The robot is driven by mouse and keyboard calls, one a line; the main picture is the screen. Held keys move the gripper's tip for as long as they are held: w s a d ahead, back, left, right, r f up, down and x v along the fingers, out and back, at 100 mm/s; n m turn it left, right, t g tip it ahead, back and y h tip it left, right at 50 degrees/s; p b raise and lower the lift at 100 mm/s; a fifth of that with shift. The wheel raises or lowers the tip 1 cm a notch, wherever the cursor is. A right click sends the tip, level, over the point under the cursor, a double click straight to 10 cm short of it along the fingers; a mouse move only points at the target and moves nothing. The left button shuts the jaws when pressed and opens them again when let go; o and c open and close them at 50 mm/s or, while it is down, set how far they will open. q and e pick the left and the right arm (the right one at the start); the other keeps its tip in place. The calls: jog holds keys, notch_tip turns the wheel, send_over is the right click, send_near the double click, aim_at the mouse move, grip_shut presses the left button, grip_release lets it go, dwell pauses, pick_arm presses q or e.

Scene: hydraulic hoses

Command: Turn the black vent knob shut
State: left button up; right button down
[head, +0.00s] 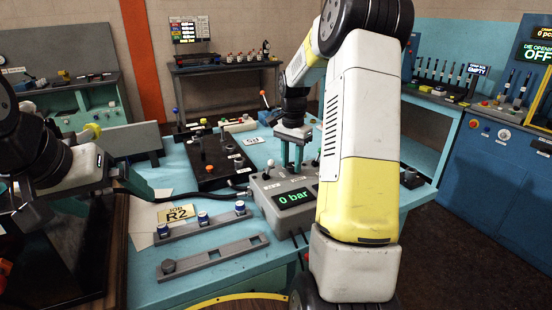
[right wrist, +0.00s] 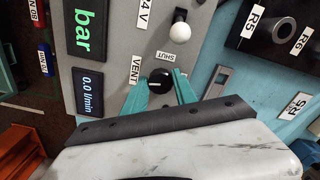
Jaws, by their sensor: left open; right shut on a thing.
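The black vent knob (right wrist: 160,80) is on the grey test box (head: 257,190), between the teal fingers of my right gripper (right wrist: 160,86), which is shut on it. The knob's short white mark lies roughly crosswise in the right wrist view, with the VENT label (right wrist: 135,71) to its left and the SHUT label (right wrist: 166,57) above it. In the head view my right gripper (head: 292,165) reaches down onto the box top; the knob is not clear there. The box display (head: 293,198) reads 0 bar. My left gripper (head: 136,183) is open and empty at the left, above the bench.
A white-tipped lever (right wrist: 180,31) stands near the knob. A black board (head: 215,175) with fittings lies behind the box. A rail with blue-capped fittings (head: 203,218) and a grey rail (head: 212,257) lie in front. A dark hose runs left of the box.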

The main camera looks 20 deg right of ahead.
jog(key=n, duration=0.4)
jog(key=shift+r, duration=0.1)
jog(key=n, duration=0.4)
jog(key=shift+d, duration=0.1)
jog(key=n, duration=0.3)
jog(key=shift+d+n, duration=0.1)
jog(key=shift+n, duration=2.1)
jog(key=c, duration=1)
grip_release()
